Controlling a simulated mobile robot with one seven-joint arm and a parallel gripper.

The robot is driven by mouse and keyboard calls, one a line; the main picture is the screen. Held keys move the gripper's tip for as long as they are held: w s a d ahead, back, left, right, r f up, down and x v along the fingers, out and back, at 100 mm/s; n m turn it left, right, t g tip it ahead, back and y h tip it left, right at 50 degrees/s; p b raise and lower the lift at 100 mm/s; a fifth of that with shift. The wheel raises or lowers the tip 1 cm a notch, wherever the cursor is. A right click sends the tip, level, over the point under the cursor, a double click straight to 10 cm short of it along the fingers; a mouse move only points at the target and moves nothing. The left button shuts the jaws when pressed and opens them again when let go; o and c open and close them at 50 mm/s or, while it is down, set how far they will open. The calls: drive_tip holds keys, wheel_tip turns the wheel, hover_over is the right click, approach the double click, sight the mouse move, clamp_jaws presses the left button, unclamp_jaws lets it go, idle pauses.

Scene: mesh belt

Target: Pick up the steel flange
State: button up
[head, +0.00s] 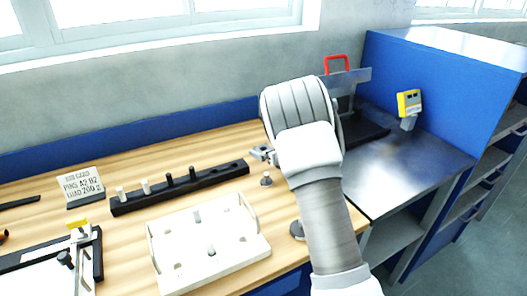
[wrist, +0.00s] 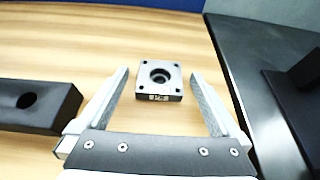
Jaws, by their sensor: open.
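The steel flange (wrist: 159,82) is a square grey metal block with a round centre bore, small corner holes and a small label on its near face. It lies flat on the wooden bench in the wrist view. My gripper (wrist: 158,82) is open and empty, with one finger to each side of the flange and gaps between. The fingertips reach about level with the block in the picture; their height above the bench is unclear. In the head view my gripper (head: 262,153) shows partly past my arm, and I cannot make out the flange there.
A black rack with pegs (head: 180,188) lies left of my gripper; a dark block with a hole (wrist: 38,106) shows in the wrist view. A white fixture plate (head: 208,245) stands nearer. A dark metal surface (head: 408,165) and a red-handled device (head: 336,64) are right.

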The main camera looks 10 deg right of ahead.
drive_tip(key=c, duration=1.6)
drive_tip(key=shift+r, duration=0.15)
